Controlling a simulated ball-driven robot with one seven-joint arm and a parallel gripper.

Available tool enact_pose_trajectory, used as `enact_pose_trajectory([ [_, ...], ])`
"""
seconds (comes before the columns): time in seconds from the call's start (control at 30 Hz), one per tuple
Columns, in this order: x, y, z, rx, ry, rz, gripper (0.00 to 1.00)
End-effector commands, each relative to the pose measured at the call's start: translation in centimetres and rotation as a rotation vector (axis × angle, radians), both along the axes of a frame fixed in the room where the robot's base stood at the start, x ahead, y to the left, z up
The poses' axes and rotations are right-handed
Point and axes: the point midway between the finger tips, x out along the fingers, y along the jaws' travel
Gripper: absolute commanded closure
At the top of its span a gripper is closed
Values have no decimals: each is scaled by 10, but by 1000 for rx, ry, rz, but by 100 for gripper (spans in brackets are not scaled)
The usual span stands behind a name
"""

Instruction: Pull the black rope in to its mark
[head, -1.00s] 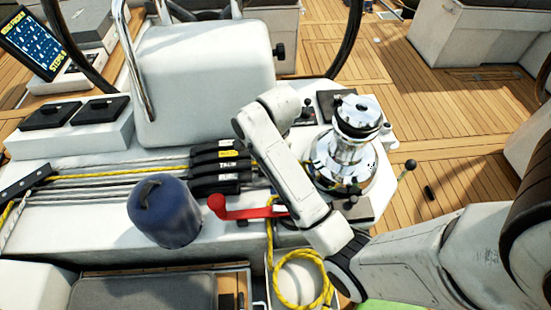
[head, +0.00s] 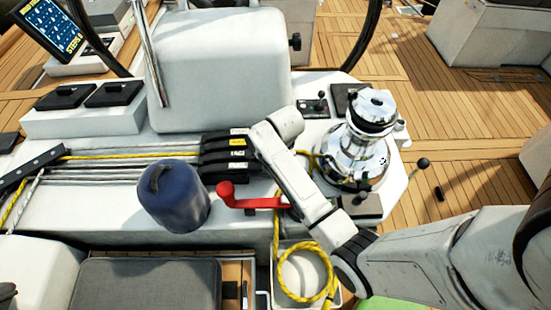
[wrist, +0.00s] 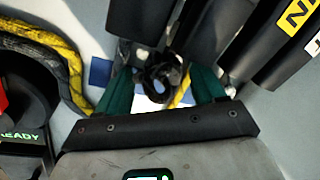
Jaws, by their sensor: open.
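In the wrist view, my gripper (wrist: 162,90) is open, its two teal fingers apart. A dark looped bundle (wrist: 162,72), which looks like the black rope, shows between and just beyond the fingertips. I cannot tell whether the fingers touch it. In the head view my arm hides the gripper and this bundle beside the black rope clutches (head: 228,158). The clutches also show in the wrist view (wrist: 285,45), with pale and yellow labels. I cannot make out a mark on the rope. Small blue patches (wrist: 100,72) show on the surface near the fingers.
A yellow rope (head: 320,262) hangs coiled over a white bin, and part loops left in the wrist view (wrist: 72,65). A chrome winch (head: 355,150) stands right of my arm. A red handle (head: 255,203) and a blue-covered drum (head: 173,198) stand left.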

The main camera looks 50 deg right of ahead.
Motion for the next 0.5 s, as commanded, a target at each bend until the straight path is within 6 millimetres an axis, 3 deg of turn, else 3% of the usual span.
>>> enact_pose_trajectory([
  [0.1, 0, 0, 0, 0, 0, 0, 33],
  [0.5, 0, 0, 0, 0, 0, 0, 72],
])
